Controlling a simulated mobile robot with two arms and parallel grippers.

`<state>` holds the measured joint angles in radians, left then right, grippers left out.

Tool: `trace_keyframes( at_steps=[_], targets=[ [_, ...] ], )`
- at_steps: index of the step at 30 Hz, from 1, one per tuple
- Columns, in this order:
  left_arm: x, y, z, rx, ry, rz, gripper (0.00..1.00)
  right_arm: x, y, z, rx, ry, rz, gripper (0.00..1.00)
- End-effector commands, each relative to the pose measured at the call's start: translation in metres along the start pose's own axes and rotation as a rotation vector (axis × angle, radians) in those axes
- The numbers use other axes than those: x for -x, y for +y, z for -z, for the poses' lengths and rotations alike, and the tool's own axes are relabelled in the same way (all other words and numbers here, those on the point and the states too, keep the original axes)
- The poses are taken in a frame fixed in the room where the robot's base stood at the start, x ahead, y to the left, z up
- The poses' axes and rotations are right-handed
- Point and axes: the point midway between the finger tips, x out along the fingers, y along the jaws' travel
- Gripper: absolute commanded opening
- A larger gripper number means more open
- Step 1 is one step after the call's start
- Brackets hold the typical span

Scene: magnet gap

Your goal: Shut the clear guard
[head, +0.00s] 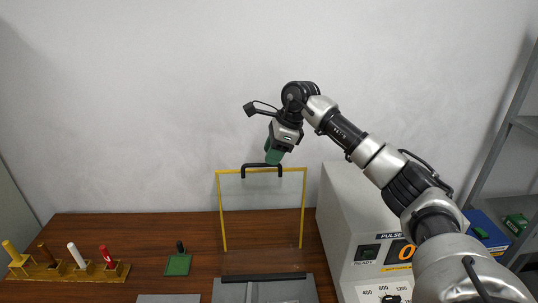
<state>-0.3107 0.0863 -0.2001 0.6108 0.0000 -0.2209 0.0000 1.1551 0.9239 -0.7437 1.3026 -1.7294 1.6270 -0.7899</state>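The clear guard (262,222) is a see-through panel in a yellow frame, standing upright, open, above a grey device (265,291) at the bottom of the head view. A black handle (262,167) sits on its top edge. My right gripper (274,158) points down just above the handle, close to its middle. The gripper's green fingers look close together, but I cannot make out whether they touch each other or the handle. My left gripper is not in view.
A grey machine (345,215) with a display stands right of the guard. A wooden rack (70,270) with several coloured handles is at the left. A green pad (178,265) with a black knob lies between. Shelving (515,150) is at far right.

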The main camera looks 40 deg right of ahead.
Motion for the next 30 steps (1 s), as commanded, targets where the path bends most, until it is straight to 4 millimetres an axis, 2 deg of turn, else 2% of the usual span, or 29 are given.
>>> trace_keyframes(
  at_steps=[6,10,16,21,24,30],
  targets=[
    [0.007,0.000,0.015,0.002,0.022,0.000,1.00,-0.022,0.000,0.000,-0.001,0.000,-0.001,0.38],
    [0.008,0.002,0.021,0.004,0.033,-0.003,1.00,-0.025,0.000,0.000,0.000,-0.001,0.001,0.38],
    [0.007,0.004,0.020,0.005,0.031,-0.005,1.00,-0.026,0.000,0.000,0.000,-0.001,0.001,0.38],
    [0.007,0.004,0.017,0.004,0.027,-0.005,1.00,-0.025,0.000,0.000,-0.001,-0.001,0.001,0.12],
    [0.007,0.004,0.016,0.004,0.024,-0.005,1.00,-0.025,0.000,0.000,-0.001,-0.001,0.001,0.00],
    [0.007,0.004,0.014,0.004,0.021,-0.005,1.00,-0.025,0.000,0.000,-0.001,-0.002,0.001,0.00]
  ],
)
